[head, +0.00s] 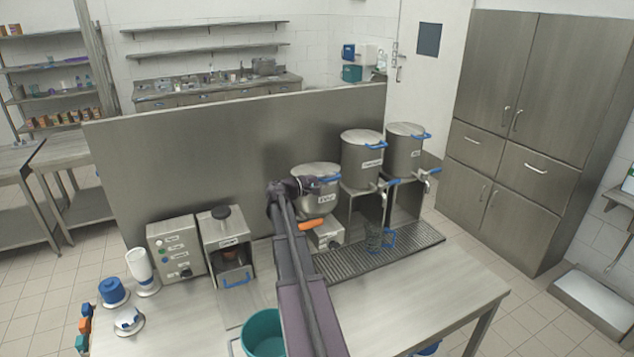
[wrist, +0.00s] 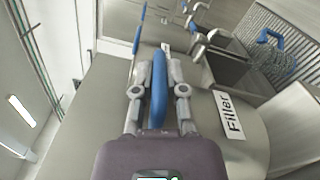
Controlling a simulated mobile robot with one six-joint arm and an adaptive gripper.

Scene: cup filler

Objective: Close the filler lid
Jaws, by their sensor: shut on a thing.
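The filler (head: 313,205) is a grey metal pot with a label, the nearest of three pots along the partition. Its lid (head: 317,168) looks about level on top in the head view; I cannot tell whether it touches the rim all round. My gripper (head: 318,186) is at the filler's upper front. In the wrist view my gripper (wrist: 157,85) is shut on the blue lid handle (wrist: 157,100), one finger on each side. The "Filler" label (wrist: 228,115) is close beside it. My arm hides part of the filler in the head view.
Two more lidded pots (head: 361,150) (head: 405,148) stand behind, to the right. A clear jug with a blue handle (head: 376,240) stands on the drip grate (head: 415,240). A teal bucket (head: 263,335) is left of my arm. The right front of the table (head: 420,300) is clear.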

